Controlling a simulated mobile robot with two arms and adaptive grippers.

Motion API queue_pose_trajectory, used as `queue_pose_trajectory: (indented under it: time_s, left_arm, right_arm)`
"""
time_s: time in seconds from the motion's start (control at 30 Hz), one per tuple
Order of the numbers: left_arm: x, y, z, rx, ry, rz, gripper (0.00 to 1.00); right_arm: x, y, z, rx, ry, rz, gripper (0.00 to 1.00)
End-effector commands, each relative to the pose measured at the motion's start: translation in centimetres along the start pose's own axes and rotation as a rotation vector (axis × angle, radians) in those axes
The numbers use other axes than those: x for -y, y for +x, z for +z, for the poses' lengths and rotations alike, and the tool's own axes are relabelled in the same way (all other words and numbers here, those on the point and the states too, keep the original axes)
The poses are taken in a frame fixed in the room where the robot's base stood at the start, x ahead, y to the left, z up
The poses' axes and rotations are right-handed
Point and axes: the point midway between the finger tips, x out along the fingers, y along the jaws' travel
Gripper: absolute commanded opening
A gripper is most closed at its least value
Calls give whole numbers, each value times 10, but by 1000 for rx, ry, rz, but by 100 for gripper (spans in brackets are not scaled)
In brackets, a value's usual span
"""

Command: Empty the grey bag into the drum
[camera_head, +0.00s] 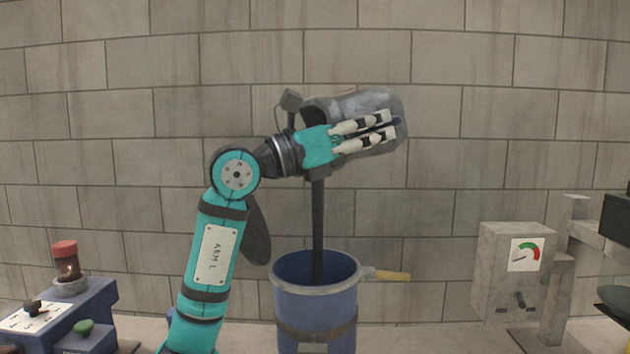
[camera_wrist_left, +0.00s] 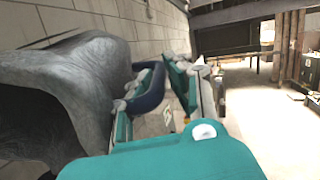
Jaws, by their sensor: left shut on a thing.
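The grey bag (camera_head: 372,102) is held on its side above the drum, its dark mouth toward the left. My left gripper (camera_head: 388,126) is in front of the bag, its fingers shut on the bag's blue handle (camera_head: 398,121). In the left wrist view the bag (camera_wrist_left: 95,75) fills the left side, and the blue handle (camera_wrist_left: 148,92) is between the fingers (camera_wrist_left: 168,85). A dark stream (camera_head: 318,225) runs straight down from near the bag's mouth into the blue drum (camera_head: 316,303). The drum's inner bottom is hidden. My right gripper is not in view.
A yellow-handled stub (camera_head: 390,275) sticks out from the drum's right rim. A grey gauge box (camera_head: 500,285) stands at the right. Blue boxes with a red-capped jar (camera_head: 66,262) and a green knob (camera_head: 84,326) are at the left. A block wall is behind.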

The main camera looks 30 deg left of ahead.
Motion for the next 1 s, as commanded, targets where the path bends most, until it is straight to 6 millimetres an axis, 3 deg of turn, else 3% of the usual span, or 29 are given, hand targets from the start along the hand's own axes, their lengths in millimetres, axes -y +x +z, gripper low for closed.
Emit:
queue_pose_trajectory:
  time_s: [1.0]
  left_arm:
    - [0,-4,4,64,13,-6,0]
  right_arm:
    - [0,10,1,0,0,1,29]
